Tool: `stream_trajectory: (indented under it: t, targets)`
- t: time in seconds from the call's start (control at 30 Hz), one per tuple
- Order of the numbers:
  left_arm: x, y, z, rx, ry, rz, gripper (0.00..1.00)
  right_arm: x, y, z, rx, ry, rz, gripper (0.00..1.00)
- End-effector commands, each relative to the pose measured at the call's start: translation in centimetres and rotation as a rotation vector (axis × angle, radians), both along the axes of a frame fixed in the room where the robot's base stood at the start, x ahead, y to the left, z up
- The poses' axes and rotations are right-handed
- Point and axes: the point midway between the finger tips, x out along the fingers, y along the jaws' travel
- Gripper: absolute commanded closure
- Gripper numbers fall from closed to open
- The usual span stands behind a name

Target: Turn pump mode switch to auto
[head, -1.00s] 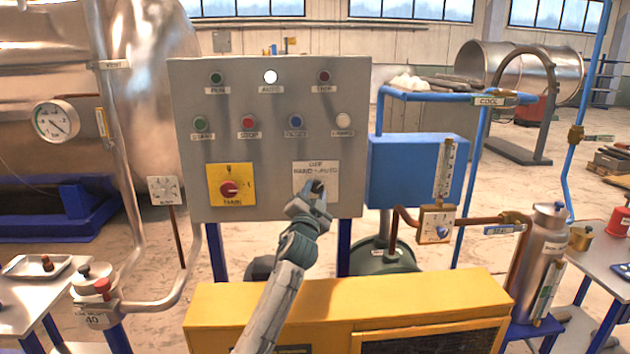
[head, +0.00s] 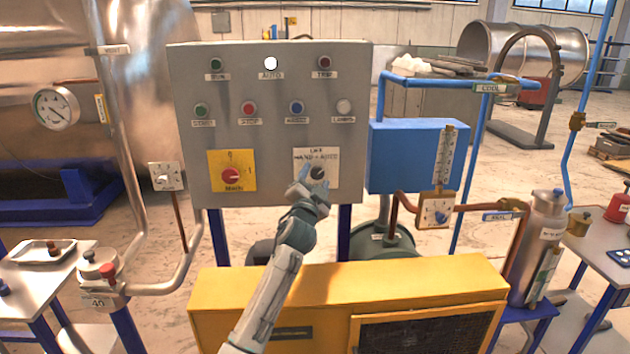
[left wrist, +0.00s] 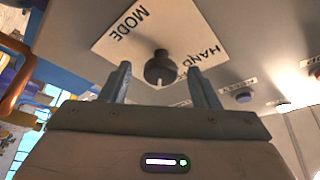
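The pump mode switch (head: 318,173) is a black knob on a white plate (head: 330,157) marked HAND and AUTO, at the lower right of the grey control panel (head: 270,140). My left gripper (head: 312,180) is in front of the knob. The lamp labelled AUTO (head: 271,63) is lit white. My right gripper is not in view.
A red rotary switch (head: 231,175) on a yellow plate is left of the mode switch. Several push buttons, including a blue one (head: 296,108), are above. A yellow cabinet (head: 350,285) stands below the panel. A blue box (head: 405,160) is to the right.

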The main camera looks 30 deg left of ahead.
Motion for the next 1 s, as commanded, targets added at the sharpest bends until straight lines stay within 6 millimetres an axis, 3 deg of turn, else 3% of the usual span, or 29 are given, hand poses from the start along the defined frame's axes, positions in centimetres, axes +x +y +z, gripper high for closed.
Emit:
stream_trajectory:
  t: [0.27,0.7,1.0]
  targets:
    - [-1.1,-0.3,-0.6,-0.001,-0.001,-0.001,0.44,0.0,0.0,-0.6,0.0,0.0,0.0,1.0]
    - [-8.4,-2.3,-2.7,0.0,-0.001,-0.001,0.44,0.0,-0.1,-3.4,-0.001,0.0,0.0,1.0]
    - [-10.1,-2.7,-2.9,0.0,0.001,-0.001,0.44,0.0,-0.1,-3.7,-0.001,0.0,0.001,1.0]
